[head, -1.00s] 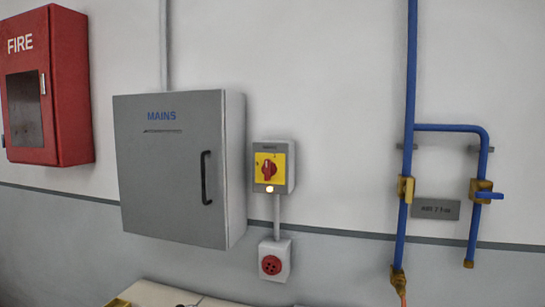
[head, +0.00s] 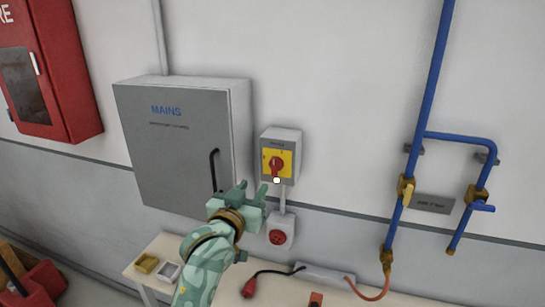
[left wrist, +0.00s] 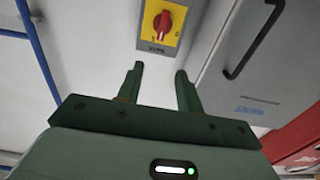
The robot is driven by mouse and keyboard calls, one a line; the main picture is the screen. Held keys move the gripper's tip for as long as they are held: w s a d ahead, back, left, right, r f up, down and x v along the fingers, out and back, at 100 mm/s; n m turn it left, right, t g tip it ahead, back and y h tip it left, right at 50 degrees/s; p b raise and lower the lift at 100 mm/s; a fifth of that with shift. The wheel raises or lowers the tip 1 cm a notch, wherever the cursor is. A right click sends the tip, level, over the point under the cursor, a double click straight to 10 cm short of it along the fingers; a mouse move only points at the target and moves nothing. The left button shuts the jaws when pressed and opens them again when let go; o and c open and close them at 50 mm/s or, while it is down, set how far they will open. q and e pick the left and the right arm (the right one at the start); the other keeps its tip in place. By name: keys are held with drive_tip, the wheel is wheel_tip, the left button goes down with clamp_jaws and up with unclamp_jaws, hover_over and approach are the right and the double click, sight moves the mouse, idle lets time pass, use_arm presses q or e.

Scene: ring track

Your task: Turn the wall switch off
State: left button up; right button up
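The wall switch (head: 280,143) is a grey box with a yellow plate and a red rotary knob (head: 276,166). The knob's grip stands roughly upright. A small lamp (head: 276,180) below it shows bright whitish. My left gripper (head: 252,187) is raised just below and left of the switch in the head view, apart from it. In the left wrist view, the picture is upside down. The left gripper's two fingers (left wrist: 160,70) are spread with nothing between them, and the red knob (left wrist: 162,22) lies beyond their tips. My right gripper is not in view.
The grey MAINS cabinet (head: 175,150) with a black handle is left of the switch. A red-faced socket (head: 278,238) is below it. A table (head: 225,290) holds small trays and a red plug (head: 250,287). Blue pipes (head: 425,100) run at right; a red fire cabinet (head: 45,70) is at left.

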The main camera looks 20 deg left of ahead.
sight(274, 160)
use_arm(q)
drive_tip(key=w, duration=1.5)
drive_tip(key=shift+w+d+f, duration=0.1)
drive_tip(key=shift+w+d, duration=0.1)
drive_tip(key=shift+d, duration=0.1)
drive_tip(key=shift+f, duration=0.1)
clamp_jaws()
